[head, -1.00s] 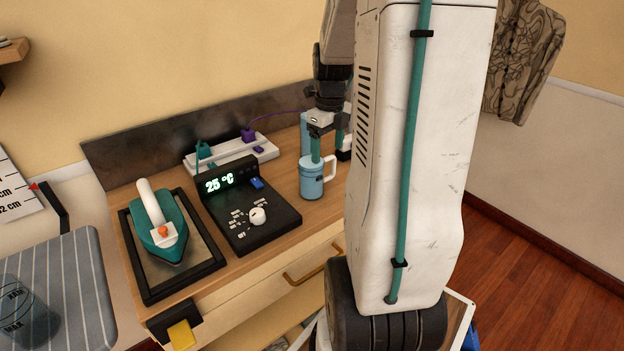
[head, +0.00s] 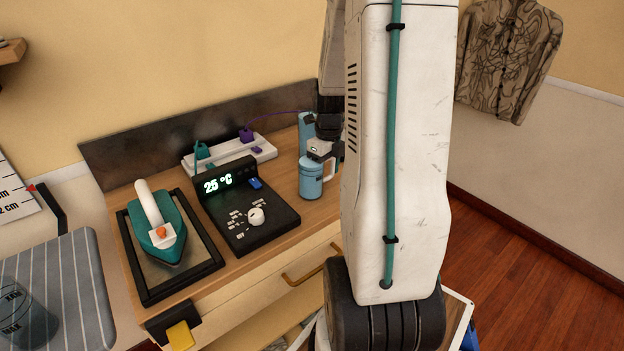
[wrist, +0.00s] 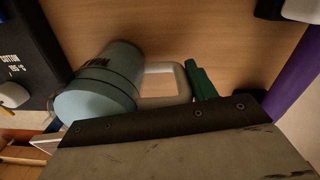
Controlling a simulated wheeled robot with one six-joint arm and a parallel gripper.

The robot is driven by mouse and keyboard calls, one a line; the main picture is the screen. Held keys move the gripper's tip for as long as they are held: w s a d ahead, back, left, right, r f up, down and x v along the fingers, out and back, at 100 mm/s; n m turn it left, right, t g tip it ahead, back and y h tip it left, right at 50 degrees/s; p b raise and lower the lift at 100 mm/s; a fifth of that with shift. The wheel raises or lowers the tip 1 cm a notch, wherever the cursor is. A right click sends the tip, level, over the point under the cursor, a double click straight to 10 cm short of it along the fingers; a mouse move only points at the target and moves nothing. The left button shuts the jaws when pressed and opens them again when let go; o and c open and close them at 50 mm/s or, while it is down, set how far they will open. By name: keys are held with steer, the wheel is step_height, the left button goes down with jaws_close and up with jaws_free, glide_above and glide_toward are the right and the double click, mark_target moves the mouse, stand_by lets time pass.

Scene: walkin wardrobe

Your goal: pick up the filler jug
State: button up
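The filler jug is a light blue cup with dark bands and a white handle. It stands upright on the wooden top in the head view (head: 311,183), right of the black control unit. In the wrist view the jug (wrist: 105,85) lies left of centre, its handle pointing right. My gripper (head: 324,160) is down at the jug's handle. One green finger (wrist: 202,82) shows just right of the handle, very close or touching. The other finger is hidden, so I cannot tell if the gripper is closed on the handle.
A black unit (head: 250,222) reading 25 °C and a teal iron (head: 160,232) on a dark-framed plate stand to the left. A light blue cylinder (head: 305,130) stands close behind the jug. A white power strip (head: 230,155) lies near the backsplash.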

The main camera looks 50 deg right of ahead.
steer(key=c, duration=0.8)
steer(key=shift+r, duration=0.1)
